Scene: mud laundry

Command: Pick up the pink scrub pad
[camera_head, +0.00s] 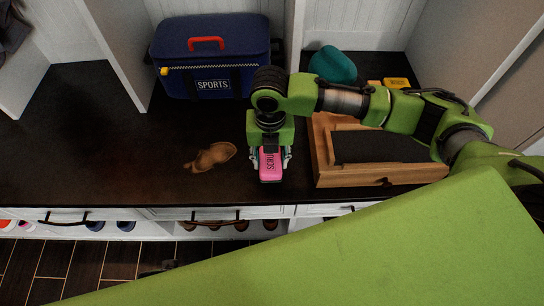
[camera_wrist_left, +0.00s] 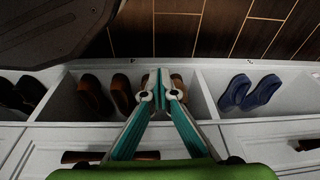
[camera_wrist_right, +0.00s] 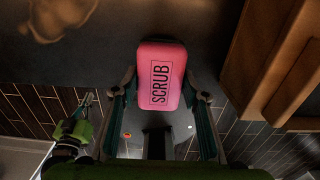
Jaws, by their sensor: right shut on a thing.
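The pink scrub pad (camera_head: 270,166), a rounded block with dark "SCRUB" lettering, is at the front part of the dark countertop. My right gripper (camera_head: 271,157) is shut on it, with one finger on each side. In the right wrist view the pad (camera_wrist_right: 161,75) sits between the fingers, its lettered face showing. I cannot tell whether it touches the counter. My left gripper (camera_wrist_left: 160,84) is shut and empty, its fingertips together in front of the shoe cubbies below the counter.
A wooden tray-like frame (camera_head: 380,176) stands close to the right of the pad. A brown, irregular flat item (camera_head: 212,156) lies to its left. Behind are a blue sports bag (camera_head: 202,84), a teal item (camera_head: 332,65) and a yellow block (camera_head: 396,83). The left countertop is clear.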

